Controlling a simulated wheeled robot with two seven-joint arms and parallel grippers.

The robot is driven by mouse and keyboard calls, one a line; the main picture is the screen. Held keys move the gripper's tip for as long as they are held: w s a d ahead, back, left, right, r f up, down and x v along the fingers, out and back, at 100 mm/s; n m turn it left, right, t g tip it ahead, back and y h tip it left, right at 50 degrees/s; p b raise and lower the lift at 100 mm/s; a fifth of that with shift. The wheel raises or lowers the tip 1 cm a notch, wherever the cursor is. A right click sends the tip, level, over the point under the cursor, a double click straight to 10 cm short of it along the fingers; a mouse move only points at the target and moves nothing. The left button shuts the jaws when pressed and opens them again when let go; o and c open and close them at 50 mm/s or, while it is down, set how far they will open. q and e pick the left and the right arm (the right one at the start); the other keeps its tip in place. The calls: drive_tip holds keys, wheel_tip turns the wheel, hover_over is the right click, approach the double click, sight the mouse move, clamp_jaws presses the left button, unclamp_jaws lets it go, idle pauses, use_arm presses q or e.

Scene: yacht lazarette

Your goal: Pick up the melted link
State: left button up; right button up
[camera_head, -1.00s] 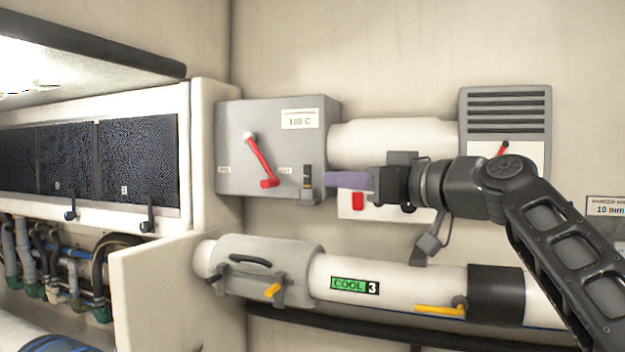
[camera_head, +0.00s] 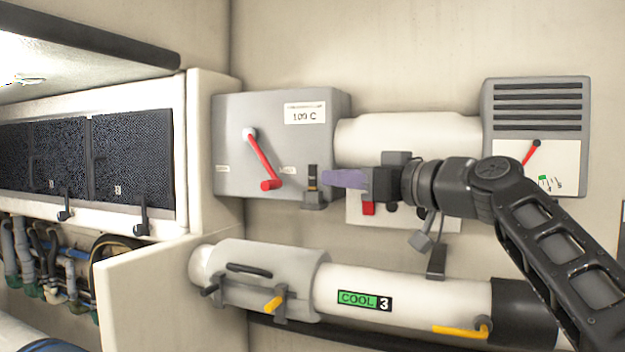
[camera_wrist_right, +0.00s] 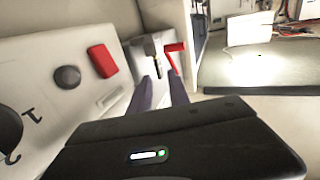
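A small dark upright piece with a tan band (camera_head: 312,178), which looks like the melted link, stands in a grey holder (camera_head: 314,201) at the lower right of the grey box. Its dark top also shows in the right wrist view (camera_wrist_right: 150,46), just ahead of the fingers. My right gripper (camera_head: 324,179) comes in from the right, its purple fingers level with the link and very close to it. In the right wrist view, the two fingers (camera_wrist_right: 161,80) stand apart with nothing between them. I cannot tell whether they touch the link. My left gripper is out of view.
A white panel with a red button (camera_head: 368,208) sits behind my gripper. Below runs a white pipe (camera_head: 335,280) marked COOL 3 with yellow handles.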

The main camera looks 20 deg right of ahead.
sight(316, 174)
drive_tip(key=p+x, duration=0.3)
drive_tip(key=x, duration=0.2)
drive_tip(key=shift+d+r, duration=0.1)
drive_tip(key=shift+r, duration=0.05)
drive_tip(key=shift+w, duration=0.15)
drive_tip(key=shift+c, duration=0.2)
idle(0.3)
clamp_jaws()
idle(1.3)
